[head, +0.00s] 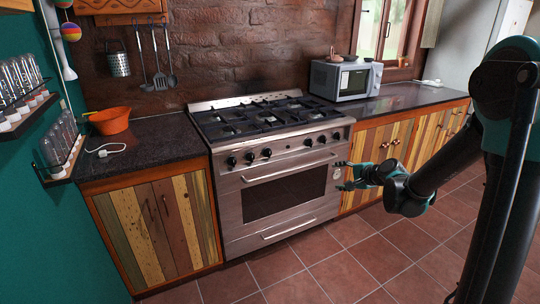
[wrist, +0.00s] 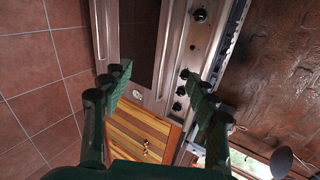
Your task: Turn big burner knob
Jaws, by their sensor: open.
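The stove (head: 275,180) has a row of black knobs on its front panel, in a left group (head: 250,157) and a right group (head: 321,139). Which knob is for the big burner cannot be told. My gripper (head: 340,176) is open and empty in front of the stove's right end, below the right knobs. In the wrist view the picture is turned, and my open gripper (wrist: 158,78) shows its two fingers apart. Several knobs (wrist: 185,74) run down between the fingers, nearer the right finger. No finger visibly touches a knob.
The oven handle (head: 290,167) sticks out below the knobs. A microwave (head: 345,79) stands on the right counter, and an orange bowl (head: 110,120) on the left counter. The tiled floor (head: 375,245) before the stove is clear.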

